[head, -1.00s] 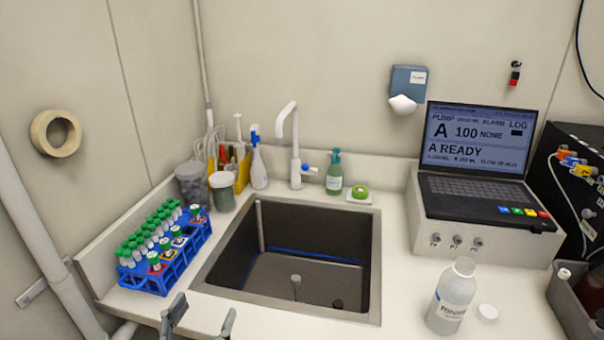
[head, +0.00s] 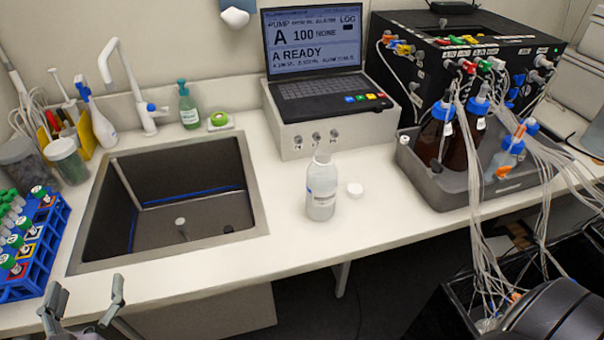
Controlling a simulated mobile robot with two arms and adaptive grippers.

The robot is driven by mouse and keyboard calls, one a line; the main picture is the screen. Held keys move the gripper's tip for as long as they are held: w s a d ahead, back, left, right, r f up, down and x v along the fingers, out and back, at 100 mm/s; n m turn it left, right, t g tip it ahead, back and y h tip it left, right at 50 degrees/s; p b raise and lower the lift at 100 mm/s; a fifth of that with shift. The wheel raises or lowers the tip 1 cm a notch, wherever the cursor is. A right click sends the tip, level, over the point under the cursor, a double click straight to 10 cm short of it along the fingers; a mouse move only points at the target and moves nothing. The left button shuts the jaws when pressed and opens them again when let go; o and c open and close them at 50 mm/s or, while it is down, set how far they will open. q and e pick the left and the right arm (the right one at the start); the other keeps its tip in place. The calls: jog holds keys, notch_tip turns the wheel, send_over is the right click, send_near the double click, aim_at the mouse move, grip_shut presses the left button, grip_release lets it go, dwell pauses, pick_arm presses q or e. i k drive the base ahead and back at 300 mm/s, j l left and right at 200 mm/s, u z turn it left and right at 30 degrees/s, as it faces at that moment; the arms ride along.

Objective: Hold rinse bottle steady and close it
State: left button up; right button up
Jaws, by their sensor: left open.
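The rinse bottle (head: 321,190) stands upright and uncapped on the white counter, right of the sink. It is translucent white with a label. A white cap (head: 355,190) lies on the counter just right of the bottle, apart from it. My left gripper (head: 82,301) is at the lower left, in front of the counter's edge. Its two fingers are spread and empty, far from the bottle. My right gripper cannot be seen.
The sink (head: 165,205) opens left of the bottle. A laptop (head: 318,60) on a white box stands behind it. A grey tray (head: 450,187) with brown bottles and tubing stands to the right. A blue tube rack (head: 40,245) is far left. Counter around the bottle is clear.

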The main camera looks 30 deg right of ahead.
aim_at(322, 182)
jog(key=z, duration=1.25)
